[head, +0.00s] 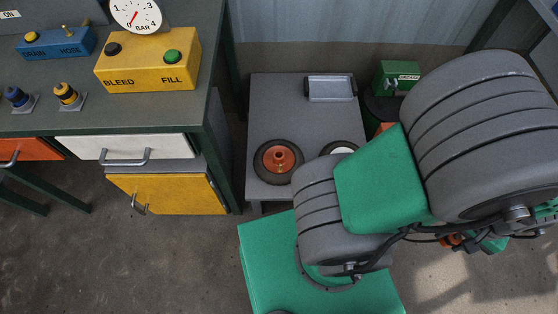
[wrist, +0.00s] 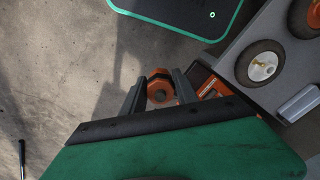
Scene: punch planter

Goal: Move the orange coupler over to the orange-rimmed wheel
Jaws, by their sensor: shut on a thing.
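The orange coupler (wrist: 160,88) is between the two fingers of my gripper (wrist: 158,92) in the wrist view, with bare floor around it. In the head view an orange part of the coupler (head: 452,240) shows beside my gripper, low at the right, partly hidden by my arm. My gripper is shut on it. The orange-rimmed wheel (head: 279,159) lies flat on the low grey table (head: 298,105), at its front left. It also shows at the top right edge of the wrist view (wrist: 305,14). My gripper is right of that table, apart from the wheel.
A white-rimmed wheel (head: 341,149) and a grey tray (head: 330,89) are on the same table. A green box (head: 398,77) stands right of it. An orange object (wrist: 213,89) lies right of my gripper. The workbench (head: 208,110) stands left. Table space behind the orange-rimmed wheel is clear.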

